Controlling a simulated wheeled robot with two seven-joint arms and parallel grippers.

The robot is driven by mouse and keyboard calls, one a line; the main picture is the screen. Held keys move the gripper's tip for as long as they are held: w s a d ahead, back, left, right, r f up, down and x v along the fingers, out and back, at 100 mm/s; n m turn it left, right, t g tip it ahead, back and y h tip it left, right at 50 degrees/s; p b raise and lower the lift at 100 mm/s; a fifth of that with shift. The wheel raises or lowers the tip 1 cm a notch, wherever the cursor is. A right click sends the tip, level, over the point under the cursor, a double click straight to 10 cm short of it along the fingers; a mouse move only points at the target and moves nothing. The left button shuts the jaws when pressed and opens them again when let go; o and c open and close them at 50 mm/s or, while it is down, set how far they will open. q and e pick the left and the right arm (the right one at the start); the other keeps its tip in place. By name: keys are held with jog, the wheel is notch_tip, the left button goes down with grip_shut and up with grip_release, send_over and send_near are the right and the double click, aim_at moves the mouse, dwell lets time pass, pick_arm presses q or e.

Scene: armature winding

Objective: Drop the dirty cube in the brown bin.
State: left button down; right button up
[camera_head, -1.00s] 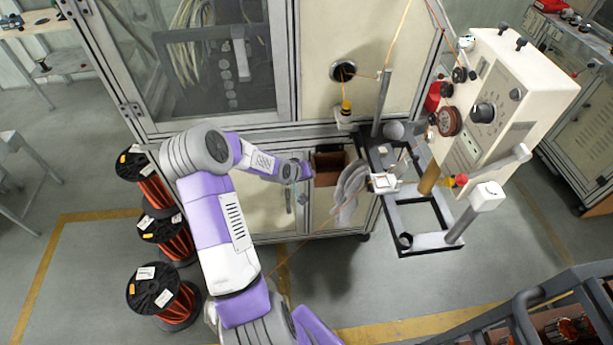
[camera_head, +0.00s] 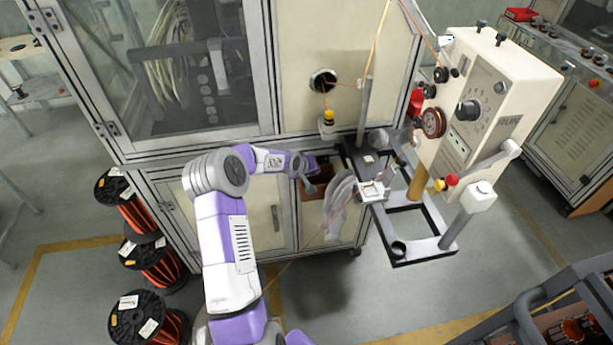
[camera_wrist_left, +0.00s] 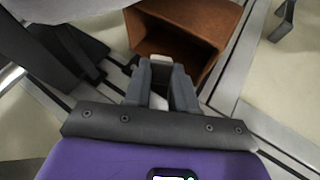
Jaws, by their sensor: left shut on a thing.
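The brown bin (camera_head: 321,172) is an open box low in the cabinet frame, right of the grey cabinet door in the head view. In the left wrist view the bin (camera_wrist_left: 200,18) shows its open mouth just beyond the fingertips. My left gripper (camera_wrist_left: 161,72) is shut on a small pale cube (camera_wrist_left: 160,58), mostly hidden between the fingers. In the head view the left gripper (camera_head: 306,184) is at the bin's front and partly covers it; the cube cannot be made out there. My right gripper is not in view.
A pale hanging bundle (camera_head: 341,196) is right of the bin. The winding machine (camera_head: 490,105) with its black base frame stands further right. Copper wire spools (camera_head: 140,318) stand on the floor at left. The floor below the bin is mostly clear.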

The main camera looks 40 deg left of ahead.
pick_arm(q)
jog(key=shift+w, duration=0.4)
jog(key=c, duration=0.8)
grip_release()
jog(key=shift+c, duration=0.2)
jog(key=v, duration=0.7)
jog(key=shift+s+r+p, duration=0.2)
jog(key=shift+r+p, duration=0.05)
jog(key=shift+p, duration=0.05)
